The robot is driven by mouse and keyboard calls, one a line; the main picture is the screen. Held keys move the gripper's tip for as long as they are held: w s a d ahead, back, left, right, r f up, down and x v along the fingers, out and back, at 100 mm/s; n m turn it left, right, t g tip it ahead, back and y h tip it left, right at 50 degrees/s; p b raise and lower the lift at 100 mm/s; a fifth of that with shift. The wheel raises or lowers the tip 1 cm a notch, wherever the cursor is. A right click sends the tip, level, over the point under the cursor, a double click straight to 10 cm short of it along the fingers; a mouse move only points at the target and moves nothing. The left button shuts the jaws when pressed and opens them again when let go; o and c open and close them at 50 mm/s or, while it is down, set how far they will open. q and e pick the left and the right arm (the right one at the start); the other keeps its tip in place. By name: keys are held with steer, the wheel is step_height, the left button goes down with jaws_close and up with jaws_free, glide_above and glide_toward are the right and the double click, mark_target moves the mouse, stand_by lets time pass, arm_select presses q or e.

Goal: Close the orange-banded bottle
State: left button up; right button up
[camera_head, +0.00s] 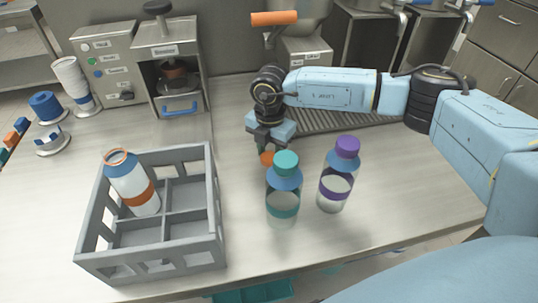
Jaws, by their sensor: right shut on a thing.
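The orange-banded bottle (131,182) stands in the back left compartment of the grey crate (222,215). It has a blue shoulder, an orange band and an open mouth with an orange rim and no cap on it. My right gripper (266,147) points down, to the right of the crate. It is shut on an orange cap (267,158), partly hidden behind the teal-capped bottle (284,185). The purple-capped bottle (338,175) stands to the right of that one on the counter. My left gripper is not in view.
A grey machine with buttons (105,65) and a press-like unit (165,60) stand at the back left. A stack of white cups (73,80) and a blue roll (45,107) are at the far left. A ribbed drain tray (335,118) lies behind my right arm. The right counter is clear.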

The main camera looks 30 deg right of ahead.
mark_target(271, 154)
steer(key=shift+d+r, duration=0.25)
steer(key=shift+r, duration=0.2)
step_height(271, 154, up, 6)
steer(key=shift+r+p, duration=0.2)
steer(key=shift+p, duration=0.15)
steer(key=s+d, duration=0.2)
steer(key=d, duration=0.7)
steer(key=s+d, duration=0.3)
steer(key=d, duration=0.7)
steer(key=shift+f+b, duration=0.15)
steer(key=shift+b, duration=0.2)
